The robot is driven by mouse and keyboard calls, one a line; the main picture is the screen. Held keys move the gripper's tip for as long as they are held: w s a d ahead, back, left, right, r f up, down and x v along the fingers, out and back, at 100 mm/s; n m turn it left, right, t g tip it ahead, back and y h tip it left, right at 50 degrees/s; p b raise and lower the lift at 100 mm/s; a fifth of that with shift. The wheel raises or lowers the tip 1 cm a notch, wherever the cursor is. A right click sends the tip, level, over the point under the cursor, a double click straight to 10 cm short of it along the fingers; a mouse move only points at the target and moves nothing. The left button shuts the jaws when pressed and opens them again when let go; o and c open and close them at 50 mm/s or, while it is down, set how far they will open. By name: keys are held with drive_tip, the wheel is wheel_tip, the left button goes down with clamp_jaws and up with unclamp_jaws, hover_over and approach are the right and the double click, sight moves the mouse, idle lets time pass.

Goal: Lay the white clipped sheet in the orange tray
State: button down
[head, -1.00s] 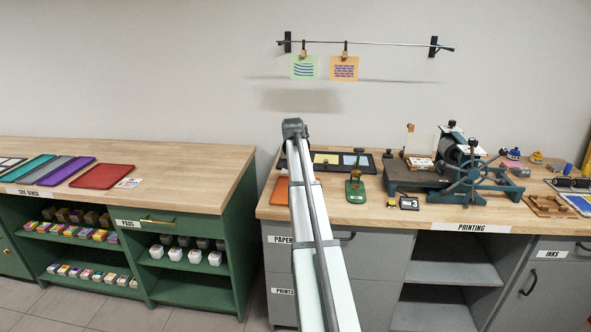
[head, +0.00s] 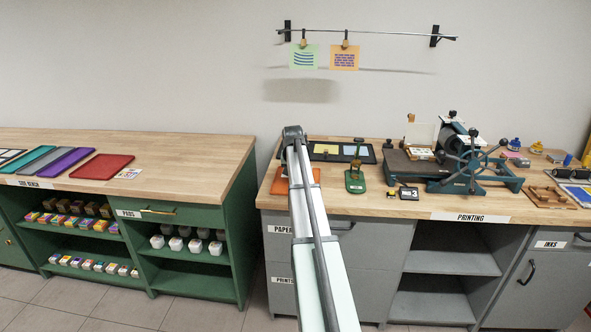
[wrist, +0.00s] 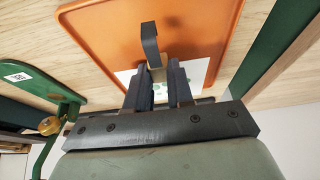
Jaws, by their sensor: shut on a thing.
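In the wrist view, my gripper (wrist: 160,80) is shut on a tan clip (wrist: 156,73) with a dark hook (wrist: 150,42). A white sheet (wrist: 196,70) with a green print hangs from this clip, partly hidden by my fingers. Behind them in the picture is the orange tray (wrist: 100,25), its floor and raised rim showing. The sheet overlaps the tray's near part in the picture; I cannot tell whether they touch. In the head view, the tray (head: 279,187) shows beside my arm, which hides my gripper and the sheet.
A green stamping tool (head: 355,182) stands right of the tray; its base is also at left in the wrist view (wrist: 35,83). A dark tray (head: 368,154) lies behind, and a press (head: 460,165) stands farther right. Green (head: 304,58) and orange (head: 344,58) sheets hang from the rail.

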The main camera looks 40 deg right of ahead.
drive_tip(key=shift+f, duration=1.4)
drive_tip(key=shift+f, duration=0.1)
idle(0.8)
drive_tip(key=c, duration=0.9)
unclamp_jaws()
drive_tip(key=shift+r, duration=4)
